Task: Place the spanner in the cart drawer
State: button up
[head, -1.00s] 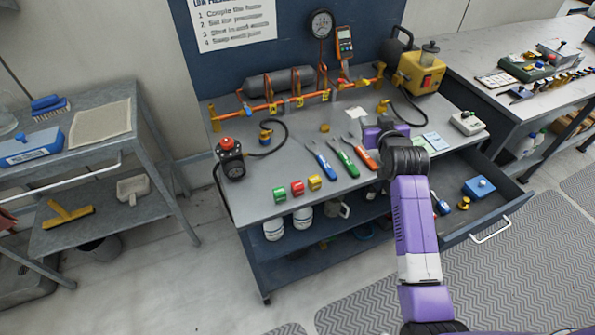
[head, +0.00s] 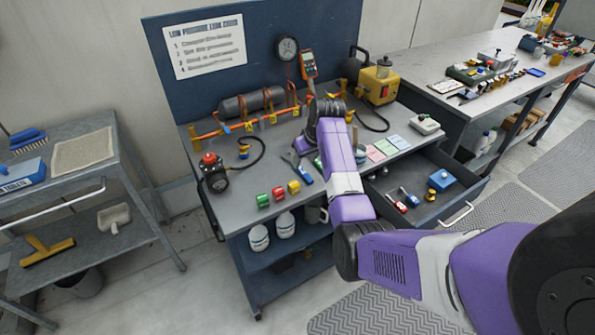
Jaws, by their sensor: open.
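Spanners lie on the grey top of the cart (head: 228,200). A blue-handled spanner (head: 299,170) shows its handle and metal head. Beside it only a sliver of a green handle (head: 318,161) shows; the rest is hidden behind my arm. The cart drawer (head: 420,217) is pulled out at the right and open. In it lie a red-handled tool (head: 397,204), a blue-handled tool (head: 409,197) and a blue box (head: 441,180). My gripper (head: 311,137) is open above the cart top, right of the blue-handled spanner. Its fingertips are mostly hidden.
Coloured cards (head: 386,147) lie on the right.

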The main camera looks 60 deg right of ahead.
aim_at(300, 168)
jog(key=shift+p+x, duration=0.3)
jog(key=shift+x, duration=2.6)
jog(key=shift+d, duration=0.15)
grip_shut()
